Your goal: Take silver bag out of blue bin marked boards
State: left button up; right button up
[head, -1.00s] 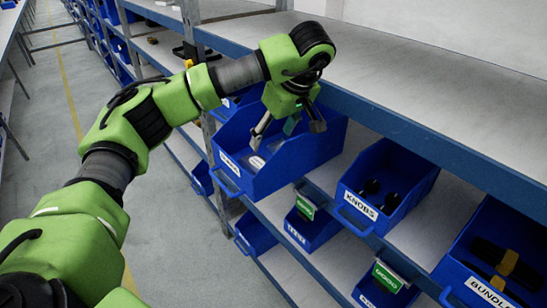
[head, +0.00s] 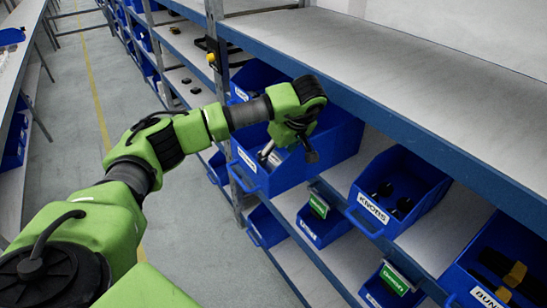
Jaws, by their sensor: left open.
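A large blue bin (head: 305,176) sits on the upper of the visible shelves, below the grey top shelf; the word on its white front label is too small to read surely. My left gripper (head: 288,154) is open, fingers pointing down inside this bin. A small pale grey patch (head: 275,159) shows beside the near finger; it may be part of the silver bag, but I cannot tell. My gripper and arm hide much of the bin's inside. My right gripper is not in view.
A blue bin marked KNOBS (head: 402,190) with black knobs stands to the right, and another bin with dark and yellow items (head: 505,265) beyond it. The top shelf (head: 400,65) overhangs closely behind my gripper. The aisle floor (head: 190,225) is clear.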

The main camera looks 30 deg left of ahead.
aim_at(274, 162)
pick_arm(q)
jog(key=shift+x, duration=1.05)
jog(key=shift+w+a+f, duration=0.1)
jog(key=shift+f, duration=0.1)
jog(key=c, duration=1.2)
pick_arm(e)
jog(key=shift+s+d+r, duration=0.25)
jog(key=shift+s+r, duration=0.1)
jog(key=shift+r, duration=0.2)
pick_arm(q)
jog(key=shift+r, duration=0.1)
jog(key=shift+c, duration=0.2)
